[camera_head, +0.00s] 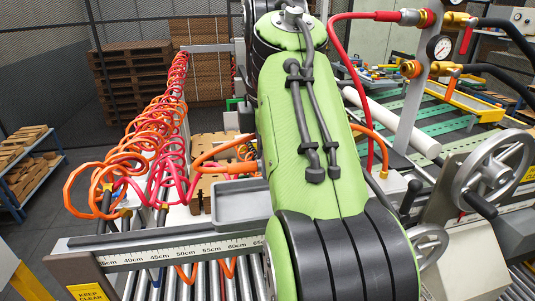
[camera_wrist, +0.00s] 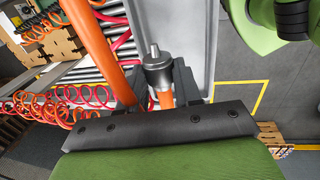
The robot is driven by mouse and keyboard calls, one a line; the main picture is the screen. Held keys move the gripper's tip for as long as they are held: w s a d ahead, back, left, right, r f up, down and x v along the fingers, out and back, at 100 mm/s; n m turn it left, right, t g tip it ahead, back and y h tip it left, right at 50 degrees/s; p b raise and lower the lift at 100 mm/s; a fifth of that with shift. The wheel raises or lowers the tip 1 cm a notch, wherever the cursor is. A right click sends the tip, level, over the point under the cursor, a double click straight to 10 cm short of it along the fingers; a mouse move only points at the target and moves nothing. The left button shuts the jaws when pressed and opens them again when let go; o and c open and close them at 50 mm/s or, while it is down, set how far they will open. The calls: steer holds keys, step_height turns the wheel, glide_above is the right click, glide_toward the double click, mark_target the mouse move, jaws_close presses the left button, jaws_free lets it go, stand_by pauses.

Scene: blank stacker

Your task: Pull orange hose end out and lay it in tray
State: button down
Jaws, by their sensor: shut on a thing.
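In the wrist view my gripper (camera_wrist: 158,88) is shut on the orange hose end (camera_wrist: 165,98). The end has a grey metal fitting (camera_wrist: 157,62) that points away from the wrist, and it is clear of any socket. The fitting appears over the grey tray (camera_wrist: 190,22); I cannot tell whether it touches it. A thick stretch of orange hose (camera_wrist: 95,45) runs past the left finger. In the head view the grey tray (camera_head: 238,214) sits left of my green arm, with orange hose (camera_head: 212,152) looping above and behind it. My arm hides the gripper there.
Coiled orange and red hoses (camera_head: 165,140) hang left of the tray. A ruler rail (camera_head: 160,252) and rollers (camera_head: 205,280) lie in front. Handwheels (camera_head: 495,170), a pressure gauge (camera_head: 439,47) and a red hose (camera_head: 372,110) crowd the right. Grey floor (camera_wrist: 240,70) shows beside the tray.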

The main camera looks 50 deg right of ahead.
steer(key=shift+s+a+f, duration=0.15)
steer(key=shift+s+a, duration=0.2)
steer(key=shift+s, duration=0.25)
steer(key=shift+s+a+f, duration=0.1)
steer(key=shift+s+f, duration=0.1)
steer(key=shift+f, duration=0.1)
steer(key=shift+w+d+f, duration=0.15)
steer(key=shift+w+f, duration=0.05)
steer(key=shift+f, duration=0.35)
steer(key=shift+w+d+f, duration=0.1)
steer(key=shift+w+f, duration=0.05)
steer(key=shift+f, duration=0.4)
steer(key=shift+s+a+f, duration=0.15)
steer(key=shift+s+f, duration=0.05)
steer(key=shift+f, duration=0.9)
steer(key=shift+w+f, duration=0.15)
steer(key=shift+f, duration=0.05)
steer(key=c, duration=0.7)
jaws_free()
steer(key=shift+c, duration=1.3)
